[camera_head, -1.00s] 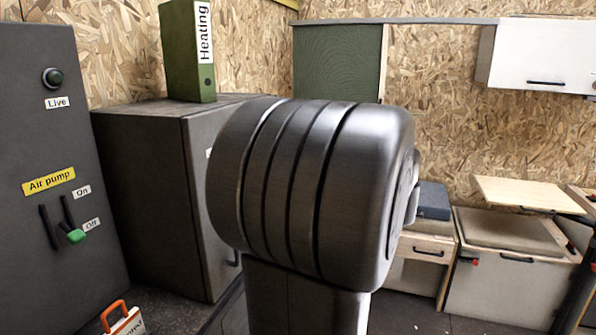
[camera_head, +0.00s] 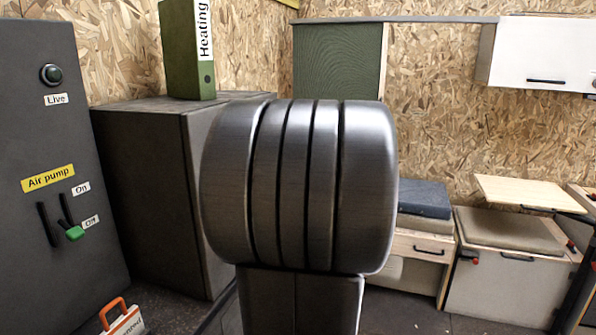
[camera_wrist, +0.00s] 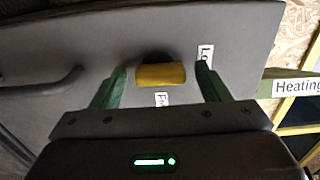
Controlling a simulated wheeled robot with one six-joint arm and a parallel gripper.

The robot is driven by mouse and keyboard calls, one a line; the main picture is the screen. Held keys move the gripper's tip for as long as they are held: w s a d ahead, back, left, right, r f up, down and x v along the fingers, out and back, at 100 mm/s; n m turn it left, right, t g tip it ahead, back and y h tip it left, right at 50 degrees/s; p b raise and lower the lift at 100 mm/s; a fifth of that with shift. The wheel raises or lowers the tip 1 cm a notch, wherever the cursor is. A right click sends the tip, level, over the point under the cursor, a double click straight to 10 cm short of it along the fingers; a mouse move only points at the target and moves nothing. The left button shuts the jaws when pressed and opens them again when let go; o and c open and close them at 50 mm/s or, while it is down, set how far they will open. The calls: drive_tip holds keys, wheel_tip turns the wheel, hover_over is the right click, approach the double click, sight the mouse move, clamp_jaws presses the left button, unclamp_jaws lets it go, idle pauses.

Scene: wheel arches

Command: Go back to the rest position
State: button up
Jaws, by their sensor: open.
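My gripper (camera_wrist: 162,76) shows in the wrist view with its two green fingers apart and nothing held between them. Beyond the fingertips is a yellow handle or knob (camera_wrist: 161,75) on a grey panel (camera_wrist: 225,30), with a dark recess just above it. The knob lies between the fingers in the picture; I cannot tell how far it is from them. Partly hidden white labels sit next to it. My gripper is out of the head view, where my own arm link fills the middle.
A green Heating binder (camera_head: 187,50) stands on a grey cabinet (camera_head: 150,150). The Air pump panel (camera_head: 90,250) with its green-tipped lever (camera_head: 74,233) is at left. An orange-handled case (camera_head: 124,322) is on the floor. Benches (camera_head: 505,285) and a wall cupboard (camera_head: 545,60) are at right.

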drive_tip(key=m+p, duration=1.5)
drive_tip(key=p, duration=0.8)
drive_tip(key=shift+w, duration=0.1)
drive_tip(key=shift+f+m, duration=0.1)
drive_tip(key=shift+m, duration=0.2)
